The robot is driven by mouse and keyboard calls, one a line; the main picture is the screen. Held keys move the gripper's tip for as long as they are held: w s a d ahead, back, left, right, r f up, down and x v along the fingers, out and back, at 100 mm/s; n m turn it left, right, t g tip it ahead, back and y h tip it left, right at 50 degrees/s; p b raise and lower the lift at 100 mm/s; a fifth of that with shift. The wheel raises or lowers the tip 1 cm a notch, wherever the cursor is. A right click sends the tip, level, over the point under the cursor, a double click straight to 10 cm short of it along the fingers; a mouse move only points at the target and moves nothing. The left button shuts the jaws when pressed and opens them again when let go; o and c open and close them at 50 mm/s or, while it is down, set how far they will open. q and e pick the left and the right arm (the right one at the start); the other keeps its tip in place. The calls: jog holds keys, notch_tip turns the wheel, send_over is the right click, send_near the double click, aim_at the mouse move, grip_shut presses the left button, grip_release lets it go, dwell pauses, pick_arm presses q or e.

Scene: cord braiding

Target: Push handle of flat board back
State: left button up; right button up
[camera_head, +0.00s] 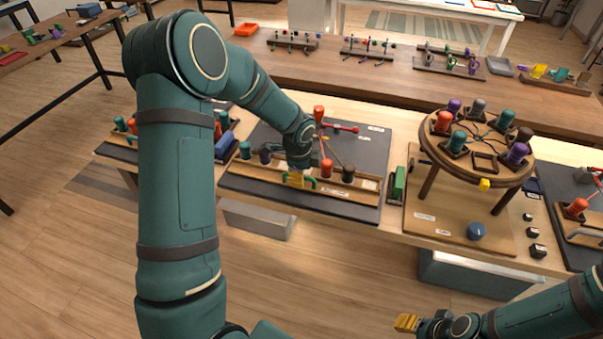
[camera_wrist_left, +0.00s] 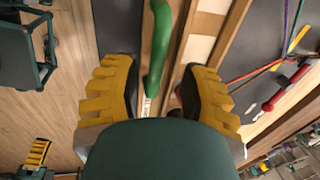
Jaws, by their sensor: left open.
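The flat board (camera_head: 375,151) is a dark panel on the bench with a wooden rail along its front, carrying several coloured bobbins. A green handle (camera_wrist_left: 158,50) shows in the left wrist view, between the two yellow fingers of my left gripper (camera_wrist_left: 154,95). The fingers are apart with space on both sides of the handle. In the head view my left gripper (camera_head: 297,179) points down at the rail's front, and green ends of the handle peep out beside it. My right gripper (camera_head: 405,323) is low in the view, away from the board; its finger gap is unclear.
A round wooden stand (camera_head: 480,150) with several bobbins is right of the board. A green block (camera_head: 398,185) stands between them. A blue knob (camera_head: 477,231) sits on the base panel. A second table (camera_head: 390,75) with racks lies behind.

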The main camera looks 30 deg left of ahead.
pick_arm(q)
notch_tip(320, 180, up, 11)
jog(key=s, duration=0.2)
jog(key=shift+d+r, duration=0.15)
jog(key=shift+d, duration=0.15)
jog(key=shift+s, duration=0.1)
